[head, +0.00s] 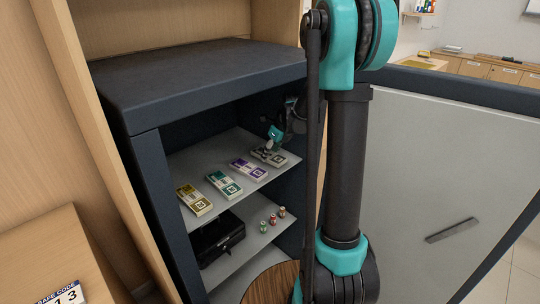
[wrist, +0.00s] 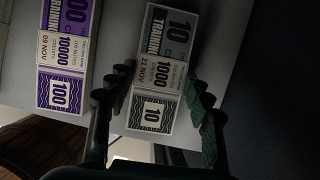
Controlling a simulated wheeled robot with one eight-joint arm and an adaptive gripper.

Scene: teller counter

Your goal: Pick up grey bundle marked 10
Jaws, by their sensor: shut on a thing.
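The grey bundle marked 10 (wrist: 160,72) lies on the upper shelf (head: 188,157) of the safe; it is the rightmost bundle in the head view (head: 268,157). My gripper (wrist: 158,108) has a finger on each side of the bundle's near end and is shut on it. In the head view my gripper (head: 273,137) is small and partly hidden in the safe's shade. I cannot tell any gap between the bundle and the shelf.
A purple bundle (head: 248,170) lies just left of the grey one, then a teal bundle (head: 224,184) and a yellow bundle (head: 194,200). Below are a black box (head: 218,238) and small rolls (head: 273,219). The safe's wall is close on the right; its door (head: 430,170) stands open.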

